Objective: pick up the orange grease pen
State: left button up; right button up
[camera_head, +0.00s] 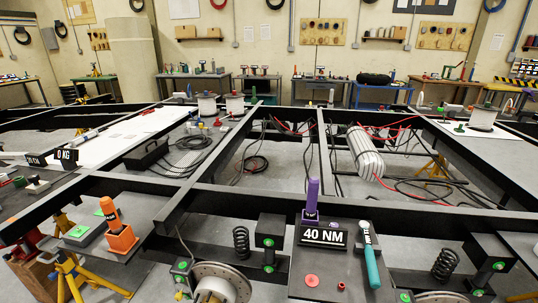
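An orange pen-like tool (108,208) with a dark band stands slightly tilted in an orange block-shaped holder (122,240) at the lower left. I take it to be the orange grease pen; its lower end is hidden in the holder. The holder sits near a grey plate at the front left of the black frame. Neither of my grippers shows in the head view.
A purple tool (313,194) stands behind a "40 NM" sign (324,236), and a teal-handled tool (371,262) lies to its right. A grey block with a green top (79,232) is left of the orange holder. Black frame beams (250,195) cross the area.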

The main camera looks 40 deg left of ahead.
aim_at(106, 206)
jog(key=u, duration=0.45)
jog(key=j+u, duration=0.1)
jog(key=u, duration=1.15)
jog(key=j+u, duration=0.1)
jog(key=u, duration=0.35)
jog(key=i+u, duration=0.1)
jog(key=u, duration=0.35)
